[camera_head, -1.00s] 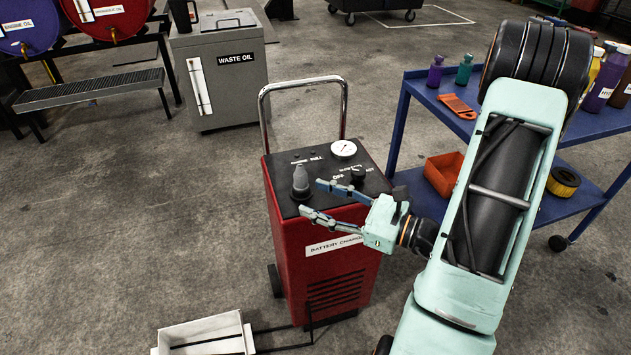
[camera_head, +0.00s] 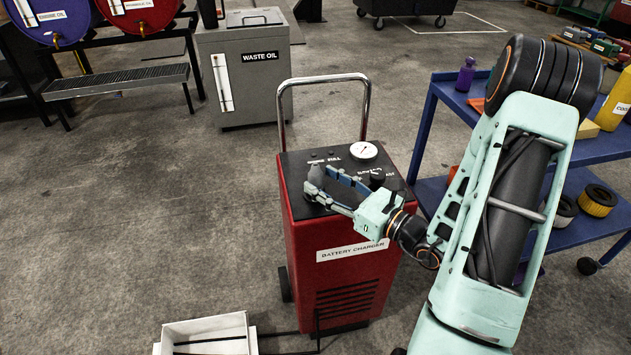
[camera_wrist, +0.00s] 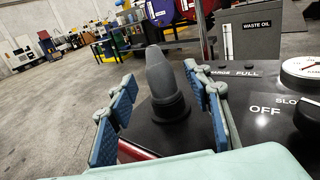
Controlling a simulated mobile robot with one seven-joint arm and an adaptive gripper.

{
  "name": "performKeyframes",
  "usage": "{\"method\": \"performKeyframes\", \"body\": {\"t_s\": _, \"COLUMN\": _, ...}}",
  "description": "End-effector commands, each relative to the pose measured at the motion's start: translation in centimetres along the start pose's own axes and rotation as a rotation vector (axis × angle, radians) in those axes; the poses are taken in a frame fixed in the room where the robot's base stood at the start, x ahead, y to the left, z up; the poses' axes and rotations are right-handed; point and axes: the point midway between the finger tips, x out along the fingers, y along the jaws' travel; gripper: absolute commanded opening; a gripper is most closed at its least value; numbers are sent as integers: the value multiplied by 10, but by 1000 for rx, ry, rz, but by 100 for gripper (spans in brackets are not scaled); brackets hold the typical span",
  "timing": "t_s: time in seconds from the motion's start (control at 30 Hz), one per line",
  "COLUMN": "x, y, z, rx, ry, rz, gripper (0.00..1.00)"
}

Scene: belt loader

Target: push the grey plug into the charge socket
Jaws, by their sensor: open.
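The grey plug (camera_wrist: 162,72) stands upright on the black top panel of the red battery charger (camera_head: 340,265), near the panel's left side. In the wrist view it rises from a dark round collar (camera_wrist: 169,107), which may be the charge socket; I cannot tell how deep the plug sits. My gripper (camera_head: 318,180) is open, with its two blue-padded fingers on either side of the plug. In the wrist view gaps show between the plug and both fingers (camera_wrist: 160,105). In the head view the plug (camera_head: 316,176) is partly hidden by the fingers.
A gauge (camera_head: 363,150) and a black knob (camera_head: 377,178) are on the panel to the right. The chrome handle (camera_head: 367,105) rises behind. A blue cart (camera_head: 432,105) stands to the right, and a white bin (camera_head: 205,330) is on the floor in front.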

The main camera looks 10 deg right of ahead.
Motion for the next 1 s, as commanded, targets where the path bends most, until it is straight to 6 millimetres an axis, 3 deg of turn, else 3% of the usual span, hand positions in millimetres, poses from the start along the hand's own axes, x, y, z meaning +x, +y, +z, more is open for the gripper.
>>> {"method": "performKeyframes", "body": {"t_s": 0.2, "x": 26, "y": 1, "z": 0, "rx": 0, "ry": -1, "rz": 2, "gripper": 46}}
{"method": "performKeyframes", "body": {"t_s": 0.47, "x": 28, "y": 0, "z": 1, "rx": 0, "ry": 0, "rz": 1, "gripper": 46}}
{"method": "performKeyframes", "body": {"t_s": 0.87, "x": 28, "y": 0, "z": 1, "rx": 0, "ry": 0, "rz": 1, "gripper": 2}}
{"method": "performKeyframes", "body": {"t_s": 1.0, "x": 28, "y": 0, "z": 1, "rx": 0, "ry": 0, "rz": 1, "gripper": 0}}
